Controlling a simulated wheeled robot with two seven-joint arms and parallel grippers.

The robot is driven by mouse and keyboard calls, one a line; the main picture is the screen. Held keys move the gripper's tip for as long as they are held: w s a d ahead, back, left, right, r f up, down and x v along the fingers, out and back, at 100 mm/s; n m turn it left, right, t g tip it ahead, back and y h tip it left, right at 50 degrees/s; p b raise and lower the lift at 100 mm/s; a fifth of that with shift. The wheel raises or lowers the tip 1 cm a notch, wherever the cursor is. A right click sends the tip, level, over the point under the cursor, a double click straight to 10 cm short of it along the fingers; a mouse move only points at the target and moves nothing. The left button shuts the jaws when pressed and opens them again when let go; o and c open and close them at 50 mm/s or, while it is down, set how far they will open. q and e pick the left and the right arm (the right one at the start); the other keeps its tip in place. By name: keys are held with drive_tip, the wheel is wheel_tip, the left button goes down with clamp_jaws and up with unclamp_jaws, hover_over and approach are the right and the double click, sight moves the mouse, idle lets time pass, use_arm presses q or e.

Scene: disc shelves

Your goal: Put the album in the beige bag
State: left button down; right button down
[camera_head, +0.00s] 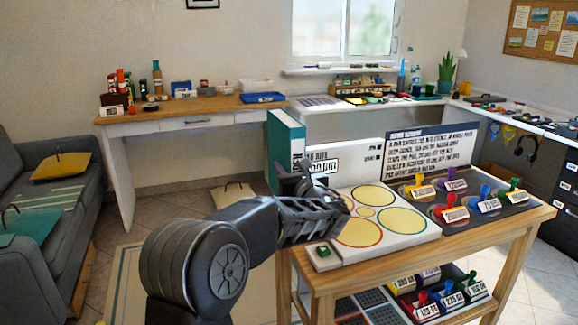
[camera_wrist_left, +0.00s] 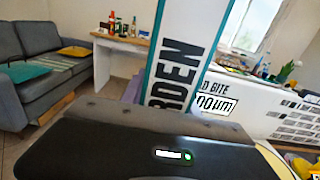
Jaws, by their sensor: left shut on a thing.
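The album (camera_head: 286,140) is a teal, upright, book-like case with a pale spine, near the left end of the wooden table. In the left wrist view its white spine (camera_wrist_left: 178,70) with black letters rises just past my gripper. My left gripper (camera_head: 300,180) is shut on the album near its lower part; my own arm hides some of the contact. A beige bag (camera_head: 233,194) with a dark handle lies on the floor behind the table, partly hidden by my arm. My right gripper is out of view.
The wooden table (camera_head: 480,262) holds a white board (camera_head: 425,243) with coloured circles and several labelled knobs. A yellow bag (camera_head: 62,165) and a teal bag (camera_head: 32,228) lie on the sofa (camera_head: 45,270). Floor shows between sofa and table.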

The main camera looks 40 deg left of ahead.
use_arm(q)
drive_tip(key=shift+r, duration=0.2)
wheel_tip(320, 180, down, 5)
drive_tip(key=shift+b, duration=0.6)
drive_tip(key=c, duration=0.9)
unclamp_jaws()
drive_tip(key=shift+f, duration=0.15)
drive_tip(key=v, duration=1.2)
drive_tip(key=shift+d+p, duration=0.1)
drive_tip(key=shift+p, duration=0.25)
